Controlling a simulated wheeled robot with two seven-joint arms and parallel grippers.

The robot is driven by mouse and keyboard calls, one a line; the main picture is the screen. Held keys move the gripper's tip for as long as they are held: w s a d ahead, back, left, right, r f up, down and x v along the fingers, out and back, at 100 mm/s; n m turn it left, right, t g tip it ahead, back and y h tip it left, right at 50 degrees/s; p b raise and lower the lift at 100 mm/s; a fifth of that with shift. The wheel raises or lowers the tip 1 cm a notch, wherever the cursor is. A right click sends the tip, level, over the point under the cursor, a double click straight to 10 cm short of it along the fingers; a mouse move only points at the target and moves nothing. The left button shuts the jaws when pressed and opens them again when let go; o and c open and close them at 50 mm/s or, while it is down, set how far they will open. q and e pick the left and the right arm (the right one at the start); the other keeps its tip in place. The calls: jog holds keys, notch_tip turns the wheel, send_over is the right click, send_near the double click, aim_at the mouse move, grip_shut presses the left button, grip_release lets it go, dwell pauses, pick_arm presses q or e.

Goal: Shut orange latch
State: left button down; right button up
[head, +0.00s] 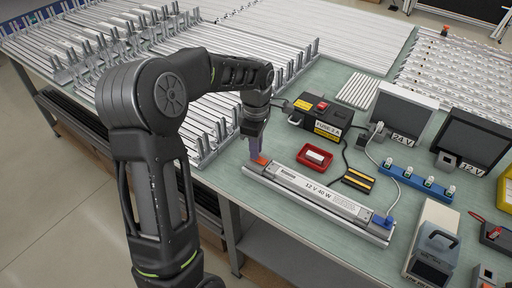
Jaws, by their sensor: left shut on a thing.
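The orange latch (262,160) is at the left end of a long silver fixture (318,200) labelled "12 V 40 W". My left gripper (256,152) reaches down from above onto that end, and its fingers are shut on the orange latch. The fingers cover part of the latch, so its exact angle is hard to tell. A blue piece (382,221) sits at the fixture's other end, with a pale cable running to it. My right gripper is not in view.
A red tray (315,157) and a black box with a red button (320,117) stand behind the fixture. A blue strip (419,182) and a grey device (433,240) are at the right. Metal racks fill the back left. The green bench top (225,172) is clear near the fixture's left end.

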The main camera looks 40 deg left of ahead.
aim_at(265, 162)
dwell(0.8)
pick_arm(q)
jog(key=shift+d, duration=0.4)
jog(key=shift+d+b, duration=0.45)
jog(key=shift+d, duration=0.6)
jog(key=c, duration=1.4)
grip_release()
jog(key=shift+o, duration=0.2)
jog(key=shift+r, duration=0.45)
notch_tip(265, 162, up, 7)
jog(key=shift+b, duration=0.45)
jog(key=shift+f, duration=0.1)
